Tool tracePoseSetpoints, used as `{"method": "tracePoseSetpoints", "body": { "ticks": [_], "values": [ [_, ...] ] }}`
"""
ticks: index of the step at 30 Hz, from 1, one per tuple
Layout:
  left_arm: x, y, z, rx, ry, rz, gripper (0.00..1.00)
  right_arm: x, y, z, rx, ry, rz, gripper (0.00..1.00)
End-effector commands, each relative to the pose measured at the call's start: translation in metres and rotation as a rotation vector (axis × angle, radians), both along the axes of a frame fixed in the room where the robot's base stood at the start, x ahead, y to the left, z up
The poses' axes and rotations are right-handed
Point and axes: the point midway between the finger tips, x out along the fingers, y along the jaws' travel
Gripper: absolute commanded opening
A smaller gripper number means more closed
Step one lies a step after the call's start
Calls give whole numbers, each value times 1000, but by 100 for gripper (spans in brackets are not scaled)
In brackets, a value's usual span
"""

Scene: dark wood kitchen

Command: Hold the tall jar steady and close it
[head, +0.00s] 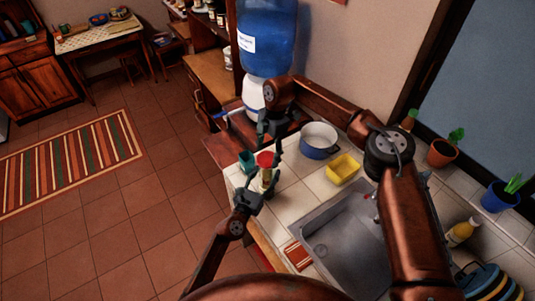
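The tall jar (266,177) stands near the counter's left edge, with a red lid (265,159) at its top. I cannot tell whether the lid is seated. My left gripper (260,184) comes up from below, with its fingers around the jar's lower part. At this size I cannot tell whether they press on it. My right gripper (273,143) reaches down from above, its fingers apart just over the lid. It appears empty. The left gripper partly hides the jar's lower body.
A teal cup (246,161) stands just left of the jar. A blue and white pot (319,141) and a yellow container (343,169) are to the right, beside the sink (345,240). A water dispenser (266,45) stands behind.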

Motion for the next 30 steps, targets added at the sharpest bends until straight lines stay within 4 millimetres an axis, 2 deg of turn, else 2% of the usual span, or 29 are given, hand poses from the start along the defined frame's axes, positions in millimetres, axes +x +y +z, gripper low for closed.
{"method": "tracePoseSetpoints", "body": {
  "ticks": [5,13,17,20,30],
  "values": [
    [0,0,1,-2,0,0,0,-1,0,0,-1,1,1,75],
    [0,0,1,-4,0,1,0,-1,0,0,-1,3,4,75],
    [1,1,1,-4,0,2,0,0,-1,7,-1,1,2,75],
    [1,1,1,-3,-1,2,0,1,-2,22,0,0,3,75],
    [1,1,1,-3,-1,2,0,8,-11,90,0,1,1,75]
  ]
}}
